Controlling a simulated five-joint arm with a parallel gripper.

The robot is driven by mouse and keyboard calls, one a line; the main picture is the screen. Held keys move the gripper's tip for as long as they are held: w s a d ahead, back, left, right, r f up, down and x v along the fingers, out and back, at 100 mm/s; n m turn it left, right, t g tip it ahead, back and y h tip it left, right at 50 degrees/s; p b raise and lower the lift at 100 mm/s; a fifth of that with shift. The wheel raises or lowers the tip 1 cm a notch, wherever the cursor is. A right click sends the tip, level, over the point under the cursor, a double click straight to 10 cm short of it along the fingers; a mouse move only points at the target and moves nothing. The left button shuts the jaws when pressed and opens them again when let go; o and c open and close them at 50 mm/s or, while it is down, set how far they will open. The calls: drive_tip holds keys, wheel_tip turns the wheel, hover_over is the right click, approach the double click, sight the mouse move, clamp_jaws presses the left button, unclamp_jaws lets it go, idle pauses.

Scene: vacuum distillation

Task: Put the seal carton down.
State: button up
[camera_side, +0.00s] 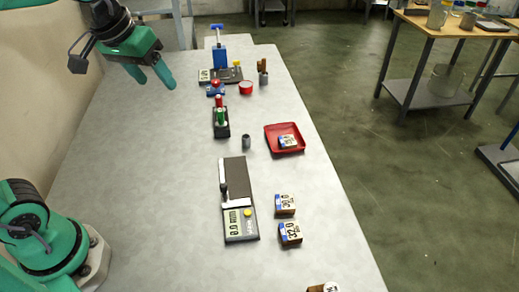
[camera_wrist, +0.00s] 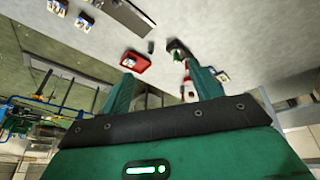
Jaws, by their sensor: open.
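A small carton with a white, blue and green label (camera_side: 287,141) lies in the red tray (camera_side: 270,133). Two brown cartons with white and blue number labels, one (camera_side: 285,204) behind the other (camera_side: 290,234), sit on the bench near its right edge. I cannot tell which one is the seal carton. My gripper (camera_side: 156,77) is open and empty above the bench's far left part, well away from all cartons. The red tray (camera_wrist: 142,66) also shows in the wrist view, beyond my spread fingers (camera_wrist: 163,80).
A grey device with a yellow button (camera_side: 237,200) lies mid-bench. A rack with red and green items (camera_side: 221,124), a grey cylinder (camera_side: 246,142) and a blue press (camera_side: 219,58) stand farther back. Another item (camera_side: 322,287) is cut off at the bottom edge. The bench's left side is clear.

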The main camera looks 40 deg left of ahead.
drive_tip(key=s+a+f+m+t, duration=0.1)
drive_tip(key=s+f, duration=0.3)
drive_tip(key=s, duration=0.5)
drive_tip(key=shift+a+f+m, duration=0.4)
drive_tip(key=shift+a+m, duration=0.1)
drive_tip(key=shift+m, duration=0.1)
drive_tip(key=shift+s, duration=0.1)
idle(0.4)
